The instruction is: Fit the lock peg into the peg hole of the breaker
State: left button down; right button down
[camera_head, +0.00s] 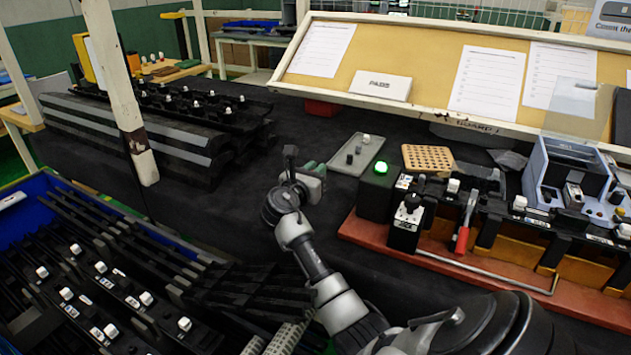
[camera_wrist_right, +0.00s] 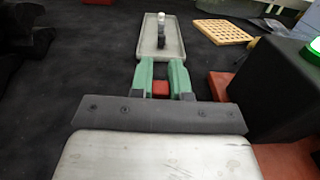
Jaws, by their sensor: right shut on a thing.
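My right gripper (camera_head: 312,178) is in the middle of the head view, above the dark table and just left of the grey tray. In the right wrist view its green fingers (camera_wrist_right: 162,82) are closed on a small red piece (camera_wrist_right: 160,88), seemingly the lock peg. Most of this piece is hidden by the fingers and the gripper body. A small black unit with a white label and a round knob (camera_head: 407,222), possibly the breaker, stands at the front of the red-based fixture on the right. I cannot make out its peg hole. My left gripper is not in view.
A grey tray (camera_head: 343,166) with small pegs lies beyond the gripper, beside a perforated tan block (camera_head: 428,157). A dark box with a lit green lamp (camera_head: 380,167) stands right of the gripper. A red-handled tool (camera_head: 462,239) rests on the fixture. A blue bin (camera_head: 30,190) is at left.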

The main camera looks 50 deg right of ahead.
jog(key=shift+f, duration=1.25)
jog(key=c, duration=1.1)
grip_release()
jog(key=shift+f, duration=0.1)
